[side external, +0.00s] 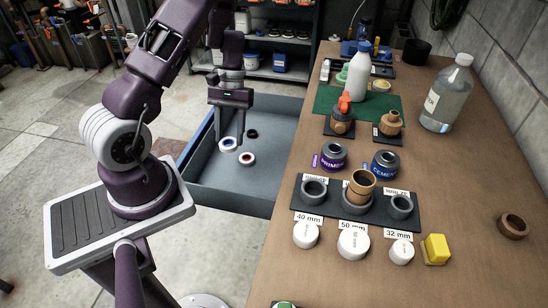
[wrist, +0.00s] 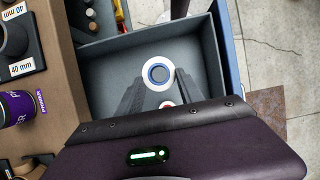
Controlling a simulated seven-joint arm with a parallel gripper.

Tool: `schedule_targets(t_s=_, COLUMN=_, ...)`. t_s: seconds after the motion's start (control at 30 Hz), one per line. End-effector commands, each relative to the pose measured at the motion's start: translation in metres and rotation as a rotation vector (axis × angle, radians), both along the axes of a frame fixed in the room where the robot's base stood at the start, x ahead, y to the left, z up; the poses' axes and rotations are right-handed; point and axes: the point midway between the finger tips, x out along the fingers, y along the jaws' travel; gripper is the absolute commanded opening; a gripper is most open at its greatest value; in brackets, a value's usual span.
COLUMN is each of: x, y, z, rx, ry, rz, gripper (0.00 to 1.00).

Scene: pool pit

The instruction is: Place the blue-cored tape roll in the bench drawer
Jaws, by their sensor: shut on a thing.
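The blue-cored tape roll (side external: 229,149), a white ring with a blue inner ring, hangs at the fingertips of my gripper (side external: 230,138). In the wrist view the roll (wrist: 145,74) sits between the two finger ends, and my gripper (wrist: 158,85) is shut on it. Both are over the open bench drawer (side external: 232,203), a grey tray with blue outer sides; its height above the floor is hard to tell. A white tape roll with a red core (side external: 247,164) lies in the drawer, partly hidden by my gripper in the wrist view (wrist: 167,104).
A black ring (side external: 252,134) is also in the drawer. The wooden bench (side external: 310,260) beside it carries a purple primer can (side external: 333,156), a blue cement can (side external: 384,165), pipe fittings and bottles. The drawer's near part is clear.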

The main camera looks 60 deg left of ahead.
Motion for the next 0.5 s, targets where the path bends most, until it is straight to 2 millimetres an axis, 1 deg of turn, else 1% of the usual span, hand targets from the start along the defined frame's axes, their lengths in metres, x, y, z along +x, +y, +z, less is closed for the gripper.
schedule_targets(t_s=0.03, x=-0.001, y=0.000, z=-0.018, rx=-0.003, ry=0.005, rz=0.001, gripper=0.07)
schedule_targets(t_s=0.1, x=-0.001, y=0.000, z=-0.036, rx=-0.002, ry=0.004, rz=0.001, gripper=0.07)
schedule_targets(t_s=0.17, x=0.000, y=0.000, z=-0.047, rx=-0.001, ry=0.002, rz=0.001, gripper=0.07)
schedule_targets(t_s=0.33, x=-0.001, y=0.000, z=-0.088, rx=-0.001, ry=0.003, rz=0.001, gripper=0.07)
schedule_targets(t_s=0.47, x=0.000, y=0.000, z=-0.110, rx=-0.001, ry=0.001, rz=0.000, gripper=0.07)
schedule_targets(t_s=0.5, x=0.000, y=0.000, z=-0.118, rx=-0.001, ry=0.001, rz=0.000, gripper=0.07)
